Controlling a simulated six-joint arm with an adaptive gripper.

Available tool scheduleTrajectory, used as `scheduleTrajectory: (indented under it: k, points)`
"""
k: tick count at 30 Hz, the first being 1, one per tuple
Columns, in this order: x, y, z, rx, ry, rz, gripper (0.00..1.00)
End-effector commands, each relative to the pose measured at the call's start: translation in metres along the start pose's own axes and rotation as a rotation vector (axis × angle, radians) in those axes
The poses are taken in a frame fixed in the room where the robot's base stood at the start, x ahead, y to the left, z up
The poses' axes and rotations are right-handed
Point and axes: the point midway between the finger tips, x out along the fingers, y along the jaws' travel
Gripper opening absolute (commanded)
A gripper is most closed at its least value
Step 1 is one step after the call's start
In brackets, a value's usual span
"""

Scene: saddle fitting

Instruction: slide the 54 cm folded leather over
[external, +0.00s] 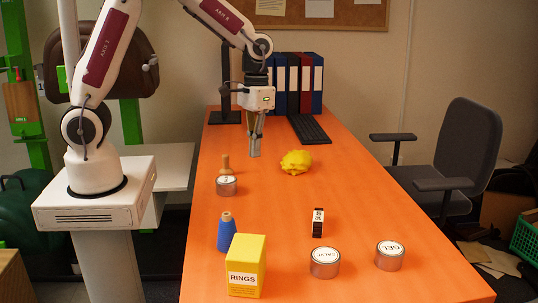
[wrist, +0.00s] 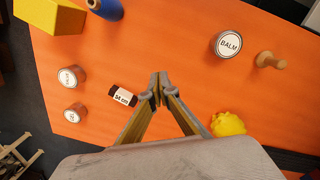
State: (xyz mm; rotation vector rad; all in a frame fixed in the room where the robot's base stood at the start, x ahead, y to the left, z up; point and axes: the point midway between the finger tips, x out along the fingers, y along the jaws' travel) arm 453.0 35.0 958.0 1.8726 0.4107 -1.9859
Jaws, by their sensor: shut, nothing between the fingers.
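The folded leather (external: 318,222) is a small dark strip with a white label, standing on the orange table right of the middle. In the wrist view the folded leather (wrist: 122,96) shows its "54 cm" label, left of my fingertips. My gripper (external: 255,153) points down above the far half of the table, behind and to the left of the leather. In the wrist view my gripper (wrist: 158,82) has its fingertips together with nothing between them. It is apart from the leather.
A yellow RINGS box (external: 246,265), blue cone (external: 226,232), SALVE tin (external: 325,262) and GEL tin (external: 389,256) stand at the near end. A BALM tin (wrist: 228,44), wooden peg (external: 225,164) and yellow lump (external: 296,162) are farther back. The table (external: 285,198) is clear around its middle.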

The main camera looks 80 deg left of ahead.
Motion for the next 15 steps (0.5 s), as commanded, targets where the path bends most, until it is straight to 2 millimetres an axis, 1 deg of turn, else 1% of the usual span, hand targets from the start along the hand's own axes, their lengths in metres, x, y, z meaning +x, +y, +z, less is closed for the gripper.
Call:
scheduleTrajectory:
  k: [15]
  points:
    - [-0.029, -0.008, 0.032, 0.112, 0.044, 0.000, 0.00]
